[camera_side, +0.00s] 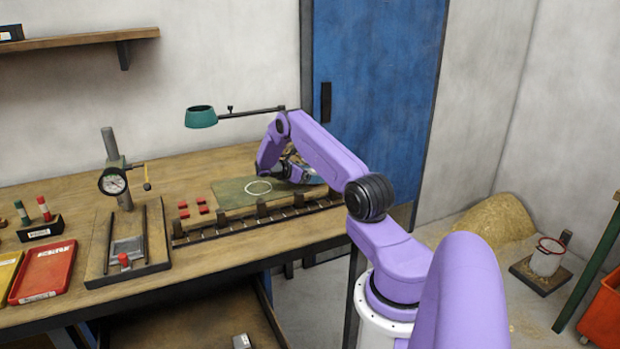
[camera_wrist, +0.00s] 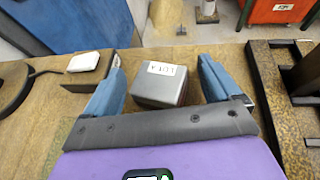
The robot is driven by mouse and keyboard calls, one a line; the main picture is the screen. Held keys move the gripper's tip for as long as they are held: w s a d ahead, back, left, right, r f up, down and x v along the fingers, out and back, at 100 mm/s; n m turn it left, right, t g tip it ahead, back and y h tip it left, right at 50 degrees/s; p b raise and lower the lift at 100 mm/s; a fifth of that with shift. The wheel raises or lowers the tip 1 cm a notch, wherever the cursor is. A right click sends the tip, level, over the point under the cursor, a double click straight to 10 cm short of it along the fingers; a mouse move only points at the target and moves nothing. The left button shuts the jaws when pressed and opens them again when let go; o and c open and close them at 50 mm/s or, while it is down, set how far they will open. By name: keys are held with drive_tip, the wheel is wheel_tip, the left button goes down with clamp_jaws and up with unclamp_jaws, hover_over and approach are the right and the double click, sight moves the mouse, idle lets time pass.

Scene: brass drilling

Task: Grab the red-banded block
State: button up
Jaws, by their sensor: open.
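In the wrist view, a dark grey block (camera_wrist: 160,92) with a white label on its top sits on the wooden bench. In the side view, my gripper (camera_side: 287,168) is low over the far right of the bench, partly hidden by my arm, and the grey block cannot be made out there. Several small red pieces (camera_side: 183,205) lie left of the green mat (camera_side: 235,193).
A white piece (camera_wrist: 83,61) on a dark box stands just left of the fingers. A dark slotted rail (camera_wrist: 275,105) lies to the right. In the side view, a dial gauge stand (camera_side: 113,181) and a red tray (camera_side: 43,272) occupy the left of the bench.

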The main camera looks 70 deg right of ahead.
drive_tip(key=shift+x, duration=0.8)
drive_tip(key=shift+c, duration=0.3)
drive_tip(key=c, duration=1.5)
drive_tip(key=shift+r, duration=0.1)
